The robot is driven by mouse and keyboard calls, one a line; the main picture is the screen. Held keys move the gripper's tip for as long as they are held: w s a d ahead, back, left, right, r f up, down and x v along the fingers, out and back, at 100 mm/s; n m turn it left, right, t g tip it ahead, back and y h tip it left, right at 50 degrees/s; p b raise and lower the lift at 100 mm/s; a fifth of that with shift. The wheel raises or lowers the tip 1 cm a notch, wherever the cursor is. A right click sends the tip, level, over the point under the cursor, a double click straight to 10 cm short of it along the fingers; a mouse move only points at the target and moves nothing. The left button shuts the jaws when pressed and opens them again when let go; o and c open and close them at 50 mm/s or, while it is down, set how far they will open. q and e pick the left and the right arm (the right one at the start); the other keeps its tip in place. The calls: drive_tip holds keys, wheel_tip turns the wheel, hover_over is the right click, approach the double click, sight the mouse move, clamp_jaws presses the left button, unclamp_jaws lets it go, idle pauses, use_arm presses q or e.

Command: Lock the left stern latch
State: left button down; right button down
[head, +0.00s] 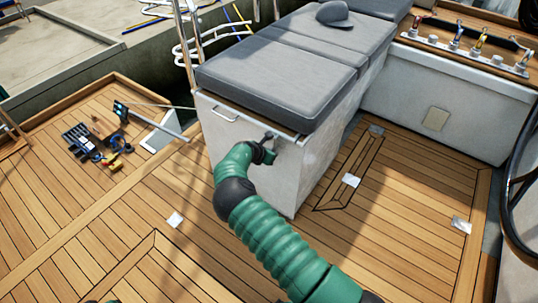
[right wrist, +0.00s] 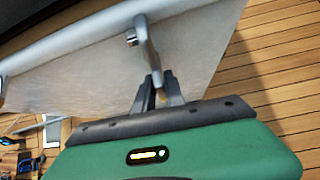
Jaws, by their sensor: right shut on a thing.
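The stern latch is a small grey metal lever (right wrist: 146,48) on the pale end face of the cushioned stern locker (head: 228,140). In the right wrist view its upper end is at the locker face, just under a rounded light rail, and its free end runs down between my fingers. My right gripper (right wrist: 158,92) is shut on the lever's lower end. In the head view my right gripper (head: 266,150) is at the upper right part of that face, and it mostly hides the latch. My left gripper is not in view.
Grey cushions (head: 280,75) with a cap (head: 333,14) top the locker. A handle (head: 224,115) sits on its face. Several tools (head: 92,148) lie on the deck at left. A panel with clips (head: 465,42) is at upper right. Teak deck around the locker is mostly clear.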

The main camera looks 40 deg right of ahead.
drive_tip(key=shift+f+g, duration=0.15)
drive_tip(key=shift+g, duration=0.25)
idle(0.3)
drive_tip(key=c, duration=1.5)
unclamp_jaws()
drive_tip(key=shift+f, duration=0.1)
drive_tip(key=shift+a+r, duration=0.15)
drive_tip(key=shift+r, duration=0.25)
drive_tip(key=p+v, duration=0.2)
drive_tip(key=v, duration=0.6)
drive_tip(key=p+v, duration=0.3)
drive_tip(key=v, duration=0.5)
drive_tip(key=shift+a+f, duration=0.2)
drive_tip(key=shift+a, duration=0.05)
